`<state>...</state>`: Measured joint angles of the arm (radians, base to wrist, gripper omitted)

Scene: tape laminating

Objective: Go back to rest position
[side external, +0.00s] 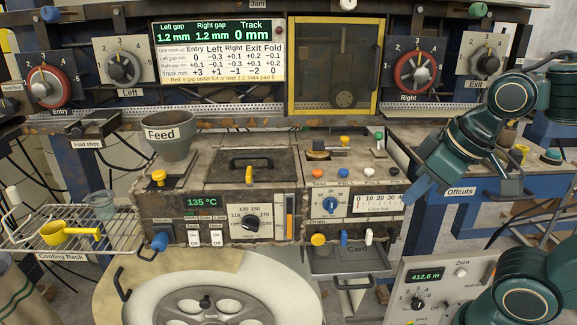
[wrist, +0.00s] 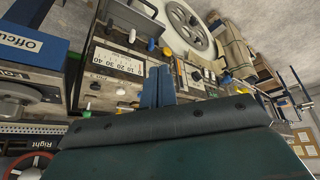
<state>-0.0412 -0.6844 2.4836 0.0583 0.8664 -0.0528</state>
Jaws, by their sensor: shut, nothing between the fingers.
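My gripper (side external: 414,194) is at the right of the machine in the side external view, with blue fingers pointing down and left beside the glue bar gauge (side external: 367,203). In the wrist view the blue fingers (wrist: 158,86) are together over the machine's front. The gripper is shut and empty. No object touches it that I can see.
A blue Offcuts table (side external: 462,191) stands at the right, close to my arm. A grey meter box (side external: 437,290) is in front at the lower right. The Right dial (side external: 415,70) and Exit dial (side external: 486,62) are on the back panel. A wire cooling rack (side external: 60,232) is at far left.

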